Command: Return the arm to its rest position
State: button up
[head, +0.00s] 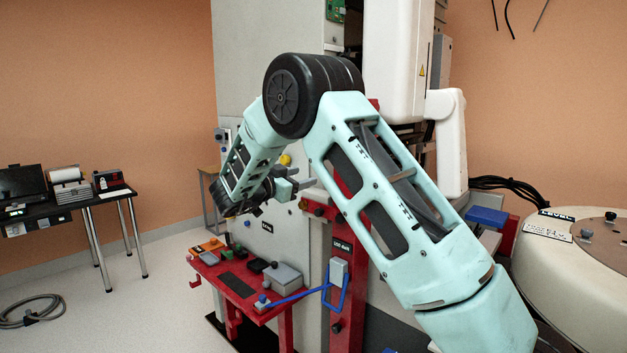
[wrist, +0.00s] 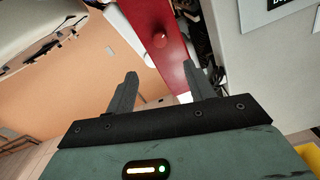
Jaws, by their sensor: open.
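My gripper (head: 297,186) is at the end of my pale green arm, which is bent at a black elbow joint in the head view. It is in front of the grey gantry cabinet, above the red bench. In the wrist view my gripper (wrist: 160,92) shows two dark fingers spread apart with nothing between them. A red post (wrist: 158,45) with a round knob lies beyond the fingers in that view. I cannot tell how far it is from the fingertips.
A red bench (head: 213,271) with several small parts stands below my gripper. A large white round housing (head: 560,265) is at the right. A black table (head: 75,203) with a monitor is at the left. A coiled cable (head: 32,311) lies on the floor, which is otherwise clear there.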

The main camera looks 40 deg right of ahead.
jog(key=shift+s+a, duration=0.1)
jog(key=shift+a, duration=0.95)
